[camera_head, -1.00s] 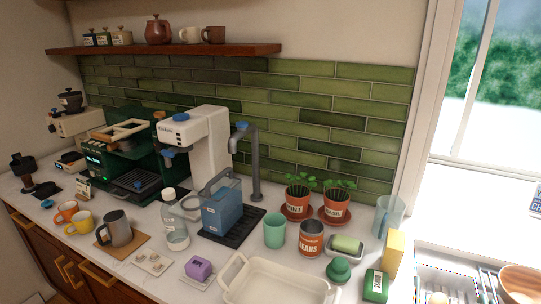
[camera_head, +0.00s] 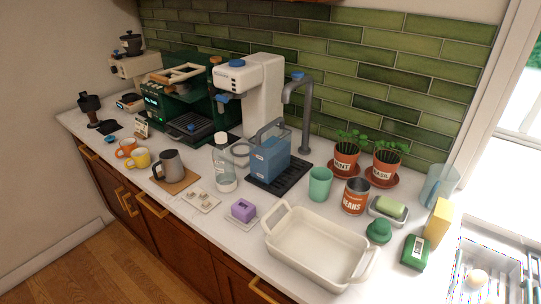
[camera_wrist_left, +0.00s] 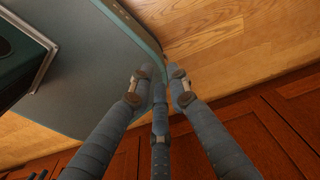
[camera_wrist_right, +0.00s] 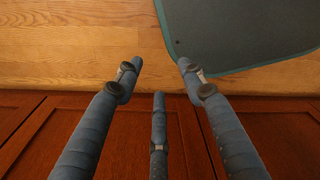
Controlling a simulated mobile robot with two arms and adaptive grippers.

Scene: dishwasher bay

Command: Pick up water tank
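The water tank is most likely the blue see-through box (camera_head: 270,160) with a handle on top. In the head view it stands upright on a black ribbed tray (camera_head: 290,178) under a grey tap. Neither gripper shows in the head view, so both are away from the tank. In the left wrist view my left gripper (camera_wrist_left: 159,74) hangs over the floor, its fingertips close together with narrow gaps and nothing seen between them. In the right wrist view my right gripper (camera_wrist_right: 160,68) has its fingers spread apart and empty, above the floor by the cabinet fronts.
A clear bottle (camera_head: 224,166) stands left of the tank and a green cup (camera_head: 320,184) right of it. The white coffee machine (camera_head: 255,100) and grey tap (camera_head: 305,115) rise behind. A white baking dish (camera_head: 315,245) and purple block (camera_head: 243,210) lie in front.

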